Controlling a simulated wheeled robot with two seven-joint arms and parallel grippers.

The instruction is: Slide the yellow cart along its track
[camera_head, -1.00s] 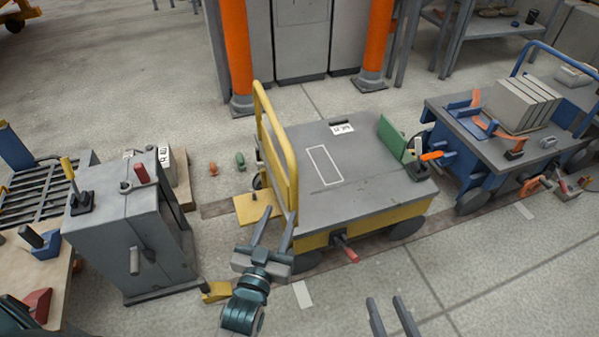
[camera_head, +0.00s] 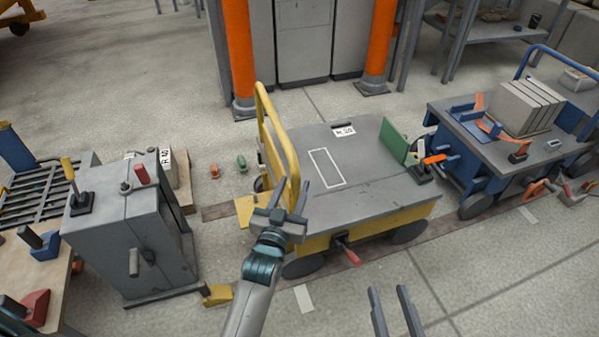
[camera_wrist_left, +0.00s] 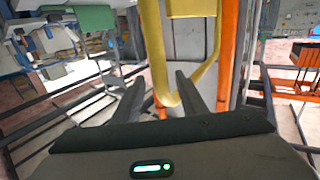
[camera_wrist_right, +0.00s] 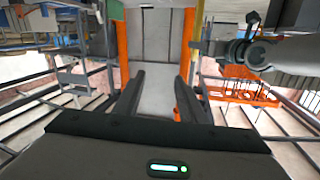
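The yellow cart (camera_head: 375,190) stands on its floor track (camera_head: 463,233), with a grey deck, yellow sides and a yellow push handle (camera_head: 268,120) at its left end. My left gripper (camera_head: 289,192) is open and empty, close to the handle's near upright. In the left wrist view the yellow handle (camera_wrist_left: 154,45) shows beyond and partly between the spread fingers (camera_wrist_left: 159,90); contact cannot be told. My right gripper (camera_head: 390,292) is open and empty, in front of the cart's near side. A red-tipped lever (camera_head: 352,257) sticks out of that side.
A grey block-shaped stand (camera_head: 130,235) with levers is left of the cart. A blue cart (camera_head: 480,150) carrying grey slabs is close on the right. Orange pillars (camera_head: 236,55) stand behind. A green plate (camera_head: 396,142) stands at the deck's right end. The floor in front is clear.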

